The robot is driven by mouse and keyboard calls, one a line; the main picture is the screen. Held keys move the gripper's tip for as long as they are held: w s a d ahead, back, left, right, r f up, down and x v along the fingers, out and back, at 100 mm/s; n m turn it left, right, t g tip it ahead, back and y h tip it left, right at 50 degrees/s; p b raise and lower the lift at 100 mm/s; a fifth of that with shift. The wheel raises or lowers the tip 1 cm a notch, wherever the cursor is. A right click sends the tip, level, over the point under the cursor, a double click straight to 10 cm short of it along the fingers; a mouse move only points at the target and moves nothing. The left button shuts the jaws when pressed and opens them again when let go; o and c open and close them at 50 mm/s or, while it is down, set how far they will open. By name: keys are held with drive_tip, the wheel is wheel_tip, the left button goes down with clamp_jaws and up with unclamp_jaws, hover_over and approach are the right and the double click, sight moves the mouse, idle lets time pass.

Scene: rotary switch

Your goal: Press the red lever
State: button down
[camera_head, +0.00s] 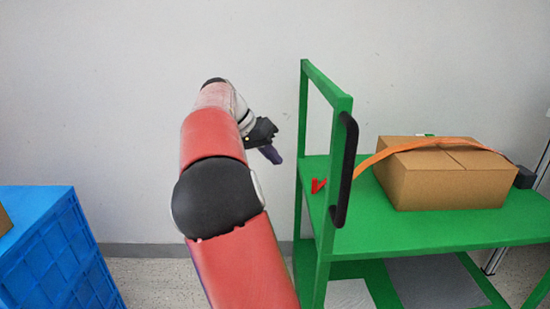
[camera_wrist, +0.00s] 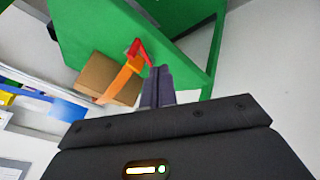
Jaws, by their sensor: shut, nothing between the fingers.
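The red lever (camera_head: 318,185) is small and sits on the green cart's top shelf, just left of the black handle and at the left end of an orange strap. In the wrist view the red lever (camera_wrist: 137,50) shows just beyond and slightly left of the fingertips. My gripper (camera_head: 272,155) is to the left of the green cart frame in the head view, its purple-grey fingers pointing down and right. The fingers (camera_wrist: 160,73) are together and hold nothing. They look apart from the lever; the exact gap is hard to tell.
The green cart (camera_head: 440,232) carries a cardboard box (camera_head: 445,175) with the orange strap (camera_head: 430,142) over it. Its upright frame with the black handle (camera_head: 345,170) stands between my gripper and the box. A blue crate (camera_head: 55,255) is at lower left. Free air lies left of the cart.

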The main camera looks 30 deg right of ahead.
drive_tip(key=s+d+f+b, duration=0.2)
drive_tip(key=s+d+f, duration=0.2)
drive_tip(key=d+f, duration=0.1)
drive_tip(key=shift+s+d+f, duration=0.2)
drive_tip(key=shift+s+d, duration=0.2)
drive_tip(key=shift+d, duration=0.1)
drive_tip(key=s+n+t+b, duration=0.1)
drive_tip(key=s+n, duration=0.1)
drive_tip(key=s+d+n+t+b, duration=0.1)
drive_tip(key=s+n+t+b, duration=0.1)
drive_tip(key=s+n, duration=0.1)
drive_tip(key=shift+d, duration=0.2)
drive_tip(key=shift+s+d+n+t, duration=0.15)
drive_tip(key=shift+d+n+t, duration=0.05)
drive_tip(key=shift+n+t, duration=0.1)
drive_tip(key=shift+s+d, duration=0.6)
drive_tip(key=shift+s, duration=0.2)
drive_tip(key=shift+s+d, duration=0.1)
